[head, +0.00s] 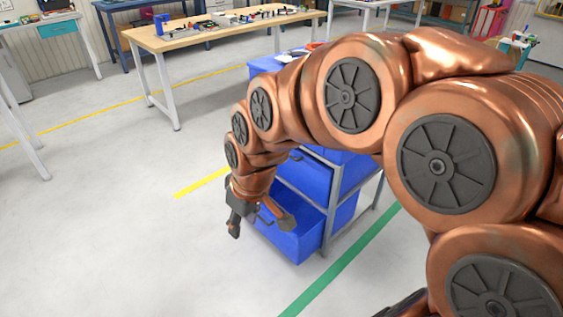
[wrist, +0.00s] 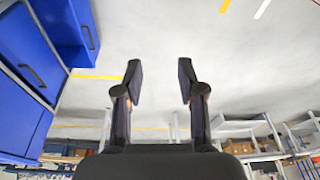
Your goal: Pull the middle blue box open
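Blue boxes with dark handles sit stacked in a grey-framed rack. The middle blue box (head: 306,178) shows partly under my arm in the head view. It appears to be the blue front with a dark handle at the left of the wrist view (wrist: 22,45), roughly flush with the frame. The lower blue box (head: 300,240) sticks out further; it also shows in the wrist view (wrist: 72,28). My gripper (head: 260,226) is open and empty, in front of the rack, fingers pointing down in the head view. Its spread fingers also show in the wrist view (wrist: 160,80), apart from the boxes.
My arm hides much of the rack's upper part. A wooden workbench (head: 215,32) with small items stands behind. A green floor line (head: 340,265) runs beside the rack, and a yellow line (head: 200,183) lies left of it. Open floor lies left and front.

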